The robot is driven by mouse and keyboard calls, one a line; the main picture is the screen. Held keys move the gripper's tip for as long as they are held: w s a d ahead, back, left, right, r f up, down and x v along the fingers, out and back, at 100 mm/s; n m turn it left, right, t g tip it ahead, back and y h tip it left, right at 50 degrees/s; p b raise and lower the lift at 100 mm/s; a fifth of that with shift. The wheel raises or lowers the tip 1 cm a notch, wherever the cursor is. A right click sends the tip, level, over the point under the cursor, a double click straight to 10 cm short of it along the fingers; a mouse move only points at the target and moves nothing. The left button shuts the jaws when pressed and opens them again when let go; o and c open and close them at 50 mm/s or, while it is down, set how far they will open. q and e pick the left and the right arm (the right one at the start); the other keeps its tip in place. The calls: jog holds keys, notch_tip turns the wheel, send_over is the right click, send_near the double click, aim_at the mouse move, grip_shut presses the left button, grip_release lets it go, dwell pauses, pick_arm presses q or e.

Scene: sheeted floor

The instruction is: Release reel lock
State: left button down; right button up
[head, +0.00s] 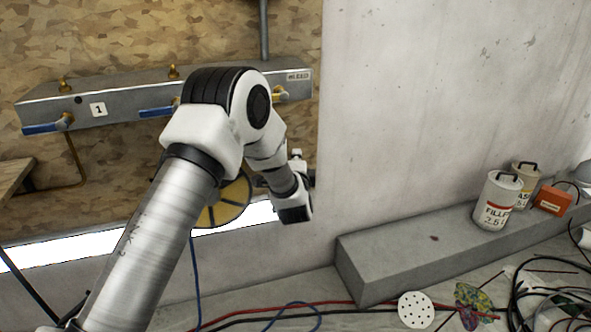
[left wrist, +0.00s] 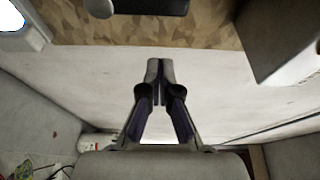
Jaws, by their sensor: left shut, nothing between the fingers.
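A yellow reel disc (head: 232,203) shows on the wooden wall in the head view, low and partly hidden behind my left arm. A blue hose hangs below it. I cannot make out its lock behind the arm. My left arm's wrist is just right of the reel in the head view, where its fingers are not clear. In the left wrist view my left gripper (left wrist: 160,82) is shut, with fingers together and nothing between them, in front of a bare pale wall. My right gripper is not in view.
A grey manifold (head: 125,100) with blue-handled valves runs along the wall above. A concrete ledge (head: 400,252) at right bears a filler can (head: 497,202), another can and an orange box (head: 552,200). Hoses, cables and a perforated white disc (head: 416,310) lie on the floor sheet.

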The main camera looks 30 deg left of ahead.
pick_arm(q)
jog(key=a, duration=0.1)
jog(key=s+a+b, duration=0.1)
jog(key=a, duration=0.1)
jog(key=shift+s+a, duration=0.1)
jog(key=shift+a, duration=0.2)
jog(key=shift+s+a+n, duration=0.2)
jog(key=shift+s+n, duration=0.05)
jog(key=shift+n, duration=0.45)
jog(key=s+a+n+y, duration=0.1)
jog(key=n, duration=0.2)
jog(key=s+a+n+y+b, duration=0.1)
jog(key=n, duration=0.3)
jog(key=s+a+f+n+t+y, duration=0.1)
jog(key=n+y, duration=0.1)
jog(key=n, duration=0.2)
jog(key=shift+s+b, duration=0.3)
jog(key=shift+b, duration=0.1)
jog(key=shift+f, duration=0.15)
dwell(0.5)
